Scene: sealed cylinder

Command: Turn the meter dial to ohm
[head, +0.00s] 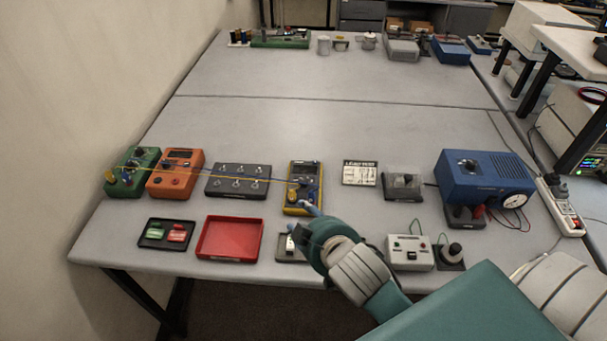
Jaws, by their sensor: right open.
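The yellow-edged meter (303,172) lies on the table's near half, left of my right arm. Its dial is at its lower middle and is too small to read. My right gripper (309,208) is open at the meter's near end, with a fingertip close to or over its lower edge. I cannot tell whether it touches the meter. My left gripper is not in view.
Yellow and blue leads run from the meter left to a green box (145,161). An orange box (176,162), a dark panel (240,168) and an empty red tray (231,222) stand left. A blue unit (487,172) stands right.

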